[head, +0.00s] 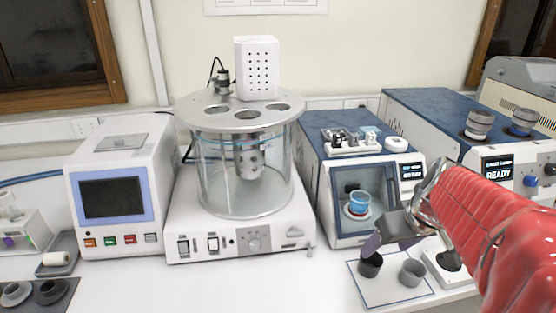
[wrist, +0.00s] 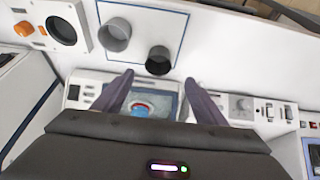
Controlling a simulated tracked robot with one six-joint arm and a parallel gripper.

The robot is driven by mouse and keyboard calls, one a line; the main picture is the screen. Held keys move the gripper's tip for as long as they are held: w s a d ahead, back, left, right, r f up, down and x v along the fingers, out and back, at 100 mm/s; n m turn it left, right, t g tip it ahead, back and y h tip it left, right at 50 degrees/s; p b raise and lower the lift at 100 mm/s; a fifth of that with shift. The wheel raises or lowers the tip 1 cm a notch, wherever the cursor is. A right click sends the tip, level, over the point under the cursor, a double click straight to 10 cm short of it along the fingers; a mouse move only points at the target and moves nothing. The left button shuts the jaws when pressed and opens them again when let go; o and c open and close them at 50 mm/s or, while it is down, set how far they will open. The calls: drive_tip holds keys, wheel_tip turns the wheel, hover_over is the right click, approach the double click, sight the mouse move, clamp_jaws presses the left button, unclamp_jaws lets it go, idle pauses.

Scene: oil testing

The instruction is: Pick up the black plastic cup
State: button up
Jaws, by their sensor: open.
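The black plastic cup (head: 370,265) stands upright on a white outlined mat (head: 393,293) on the bench at the right. A grey cup (head: 412,272) stands to its right. In the wrist view the black cup (wrist: 158,60) lies just beyond the fingertips, with the grey cup (wrist: 115,35) up and left of it. My gripper (head: 376,243) is above the black cup and hides part of its upper side. In the wrist view my gripper (wrist: 158,80) has its two fingers spread, with nothing between them.
A blue-white machine (head: 345,185) with a blue-filled beaker (head: 359,203) in its chamber stands just behind the mat. A glass bath (head: 243,165) and a screen unit (head: 115,200) are further left. A small white device (head: 446,268) stands right of the mat. The front middle bench is clear.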

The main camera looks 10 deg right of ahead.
approach(371, 260)
drive_tip(key=shift+a+f, duration=0.9)
drive_tip(key=shift+a, duration=0.05)
drive_tip(key=shift+f, duration=0.1)
drive_tip(key=shift+x, duration=2.55)
drive_tip(key=shift+d, duration=0.2)
drive_tip(key=shift+c, duration=0.3)
drive_tip(key=c, duration=1)
